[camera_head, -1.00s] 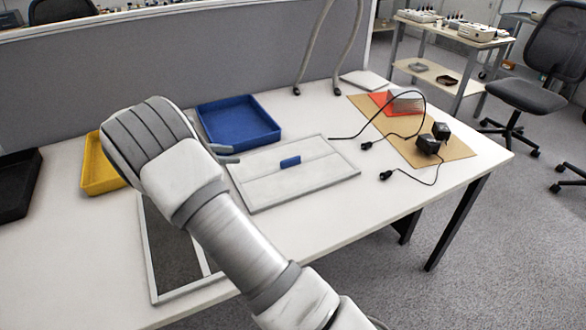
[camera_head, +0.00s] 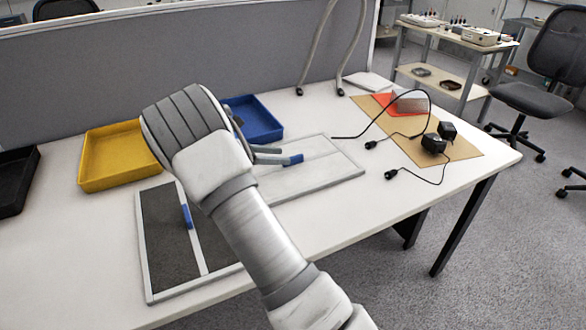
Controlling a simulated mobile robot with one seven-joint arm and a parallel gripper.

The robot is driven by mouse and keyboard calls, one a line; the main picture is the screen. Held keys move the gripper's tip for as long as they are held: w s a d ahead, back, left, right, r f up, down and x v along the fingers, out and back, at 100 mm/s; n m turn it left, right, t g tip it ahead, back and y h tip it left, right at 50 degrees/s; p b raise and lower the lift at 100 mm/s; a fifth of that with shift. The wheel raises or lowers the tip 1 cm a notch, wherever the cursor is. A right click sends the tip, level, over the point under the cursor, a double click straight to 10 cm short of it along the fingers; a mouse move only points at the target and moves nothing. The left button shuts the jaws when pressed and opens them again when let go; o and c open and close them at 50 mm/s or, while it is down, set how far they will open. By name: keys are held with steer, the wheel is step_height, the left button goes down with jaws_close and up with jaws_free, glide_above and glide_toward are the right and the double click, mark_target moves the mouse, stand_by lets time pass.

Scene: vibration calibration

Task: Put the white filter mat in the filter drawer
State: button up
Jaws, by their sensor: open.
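A flat, light-framed panel with a white face (camera_head: 325,172) and a blue tab (camera_head: 293,159) lies on the table, partly hidden by my arm. It looks like the white filter mat. My gripper (camera_head: 287,155) is open and empty, with its fingers pointing right, at the blue tab in the picture. I cannot tell from this view whether they touch it or are above it. A similar framed panel with a dark face (camera_head: 172,240) and a blue tab (camera_head: 187,216) lies to the left. I cannot tell which thing is the filter drawer.
A yellow tray (camera_head: 122,178), a blue tray (camera_head: 262,131) and a black tray (camera_head: 14,205) stand along the back and left. A grey partition (camera_head: 200,65) closes the back.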

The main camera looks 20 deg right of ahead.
mark_target(292, 157)
steer(key=x, duration=0.3)
steer(key=shift+s+f, duration=0.1)
jaws_close()
